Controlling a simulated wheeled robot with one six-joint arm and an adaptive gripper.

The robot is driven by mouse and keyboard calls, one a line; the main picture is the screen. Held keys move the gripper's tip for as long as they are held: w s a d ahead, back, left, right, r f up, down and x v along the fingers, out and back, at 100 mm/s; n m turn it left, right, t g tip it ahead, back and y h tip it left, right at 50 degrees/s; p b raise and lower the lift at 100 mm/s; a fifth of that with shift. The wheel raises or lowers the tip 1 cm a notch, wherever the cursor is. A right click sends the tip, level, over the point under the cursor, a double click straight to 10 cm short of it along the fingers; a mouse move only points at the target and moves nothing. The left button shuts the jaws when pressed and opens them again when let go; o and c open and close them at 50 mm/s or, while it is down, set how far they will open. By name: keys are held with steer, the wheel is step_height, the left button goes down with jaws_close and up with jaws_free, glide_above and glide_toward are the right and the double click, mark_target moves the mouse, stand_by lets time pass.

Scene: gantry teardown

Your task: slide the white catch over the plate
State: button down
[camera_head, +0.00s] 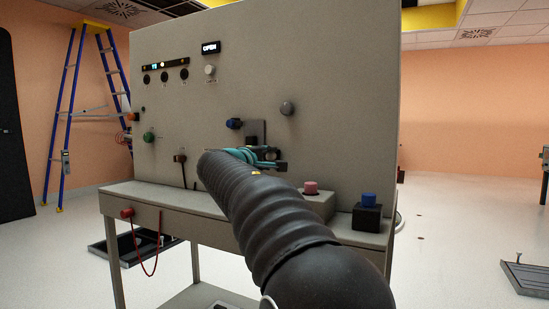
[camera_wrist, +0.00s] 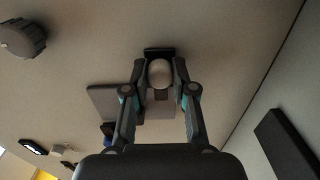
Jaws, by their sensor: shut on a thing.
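The white catch (camera_wrist: 160,73) is a pale rounded knob in the wrist view, between my fingertips. My gripper (camera_wrist: 160,80) is shut on it, with one finger on each side. In the head view my gripper (camera_head: 276,158) is at the panel's front face, and the catch is hidden there. A dark grey plate (camera_head: 255,131) stands on the panel just above my gripper. It shows in the wrist view (camera_wrist: 102,98) to the left of the fingers. A lighter grey piece (camera_wrist: 159,110) lies behind the catch between the fingers. How far the catch overlaps the plate I cannot tell.
A grey round knob (camera_head: 287,108) and a blue knob (camera_head: 234,123) flank the plate on the panel (camera_head: 340,60). A pink button (camera_head: 311,187) and a blue button (camera_head: 368,198) stand on the ledge below. A red cable (camera_head: 145,262) hangs at left. A display (camera_head: 211,48) reads OPEN.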

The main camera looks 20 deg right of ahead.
steer(key=shift+w+a, duration=0.15)
steer(key=c, duration=0.9)
jaws_free()
steer(key=shift+c, duration=0.2)
steer(key=shift+a, duration=0.1)
steer(key=v, duration=1.2)
steer(key=s+d+f+m+g+y+p, duration=0.25)
steer(key=s+f, duration=0.35)
steer(key=s, duration=0.3)
steer(key=s+a+f+m+g+y+p, duration=0.1)
steer(key=s+a+f+y, duration=0.4)
steer(key=s+f, duration=0.5)
steer(key=s+a+f+m+g+y+p, duration=0.2)
steer(key=s+a+f+m+y+p, duration=0.2)
steer(key=s+f, duration=0.6)
steer(key=s+a+y+p, duration=0.1)
steer(key=s+y, duration=0.1)
steer(key=s, duration=0.2)
steer(key=shift+a+y, duration=0.15)
steer(key=shift+y, duration=0.2)
